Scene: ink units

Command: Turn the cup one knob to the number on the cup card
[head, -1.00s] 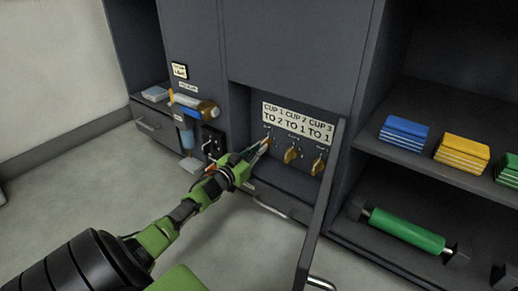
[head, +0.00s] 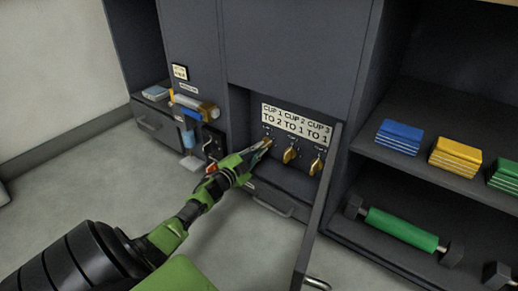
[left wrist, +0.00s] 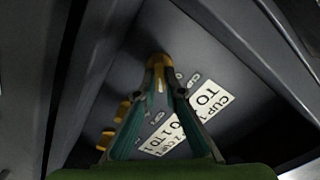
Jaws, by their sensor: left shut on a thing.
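The cup card (head: 297,124) is a white sign at the back of an open recess and reads CUP 1 TO 2, CUP 2 TO 1, CUP 3 TO 1. Below it sits a row of yellow knobs. My left gripper (head: 265,147) is shut on the leftmost one, the cup one knob, mostly hidden by the fingers in the head view. In the left wrist view the cup one knob (left wrist: 158,62) shows between the fingertips. The number it points at cannot be read. The cup two knob (head: 290,154) and cup three knob (head: 317,164) are free. My right gripper is out of view.
An open door (head: 318,205) stands out on the recess's right side. A drawer handle (head: 272,207) is below. Shelves at right hold coloured blocks (head: 399,136) and a green roller (head: 402,229). Left of the recess hang a yellow-and-white cylinder (head: 196,106) and a dark panel.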

